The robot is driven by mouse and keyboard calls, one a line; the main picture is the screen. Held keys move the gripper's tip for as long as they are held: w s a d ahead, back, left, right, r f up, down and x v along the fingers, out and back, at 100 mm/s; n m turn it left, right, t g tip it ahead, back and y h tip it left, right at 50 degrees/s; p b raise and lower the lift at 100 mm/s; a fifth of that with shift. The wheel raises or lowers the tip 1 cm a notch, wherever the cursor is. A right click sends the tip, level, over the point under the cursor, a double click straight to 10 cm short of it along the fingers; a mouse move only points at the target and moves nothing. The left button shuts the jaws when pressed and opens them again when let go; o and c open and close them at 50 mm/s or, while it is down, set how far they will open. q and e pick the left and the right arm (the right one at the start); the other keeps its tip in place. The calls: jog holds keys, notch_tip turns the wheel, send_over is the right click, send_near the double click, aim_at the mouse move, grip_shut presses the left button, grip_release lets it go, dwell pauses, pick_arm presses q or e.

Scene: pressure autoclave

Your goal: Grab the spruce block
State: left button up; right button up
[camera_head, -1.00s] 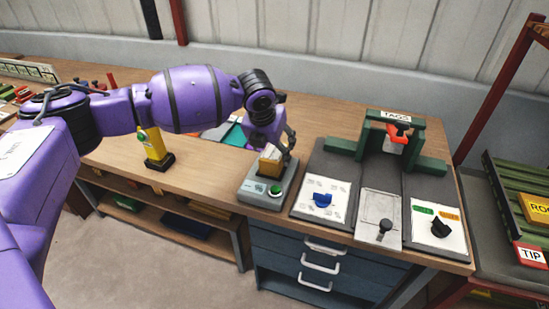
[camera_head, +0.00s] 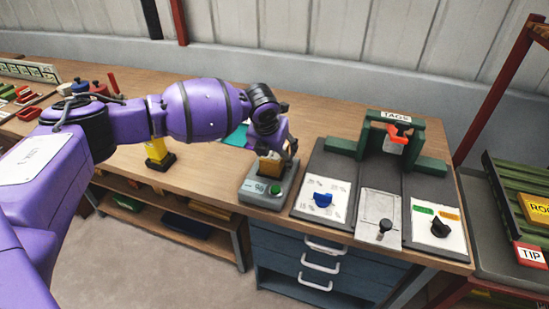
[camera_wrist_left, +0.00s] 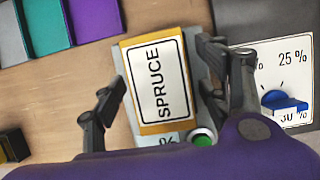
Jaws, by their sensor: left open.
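The spruce block (camera_head: 270,166) is a yellowish wooden block with a white label. It sits on a grey device (camera_head: 255,186) with a green button and a small display. In the left wrist view the block (camera_wrist_left: 158,82) shows its "SPRUCE" label. My left gripper (camera_head: 279,160) is right over the block. In the left wrist view its open fingers (camera_wrist_left: 165,95) stand on both sides of the block, with a gap at the left and the right finger close to the block's edge. My right gripper is not in view.
Right of the device is a dark panel with a blue knob (camera_head: 323,200), a black knob (camera_head: 441,228) and a green frame marked "TAGS" (camera_head: 395,116). A yellow object (camera_head: 156,150) stands to the left. The bench between is mostly bare.

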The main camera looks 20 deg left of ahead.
pick_arm(q)
jog(key=shift+c, duration=0.5)
jog(key=c, duration=1.1)
jog(key=shift+c, duration=0.9)
jog(key=shift+r, duration=0.1)
